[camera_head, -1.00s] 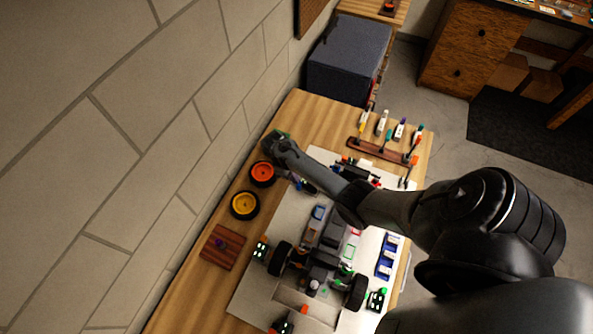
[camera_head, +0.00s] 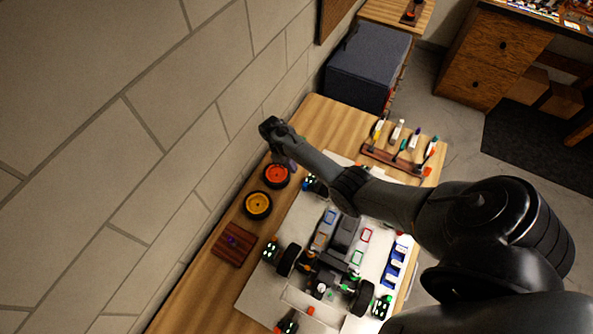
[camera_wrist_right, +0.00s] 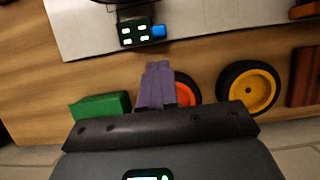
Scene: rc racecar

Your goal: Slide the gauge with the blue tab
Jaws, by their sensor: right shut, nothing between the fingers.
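The gauge with the blue tab (camera_wrist_right: 158,31) is a small black block with lit white-green squares, at the edge of the white board in the right wrist view. In the head view I see the gauge (camera_head: 311,184) near the board's far left edge, partly behind my arm. My right gripper (camera_wrist_right: 157,66) is shut and empty, its grey-purple fingers pointing toward the gauge with a gap between. In the head view my right gripper (camera_head: 288,163) is beside the orange wheel, above the wooden bench near the wall. My left gripper is not in view.
An orange wheel (camera_head: 276,175) and a yellow wheel (camera_head: 257,205) lie on the bench beside the board. A green block (camera_wrist_right: 100,107) lies left of the fingers. Other gauges (camera_head: 271,251) stand around the car chassis (camera_head: 320,270). A tool rack (camera_head: 395,160) stands at the back.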

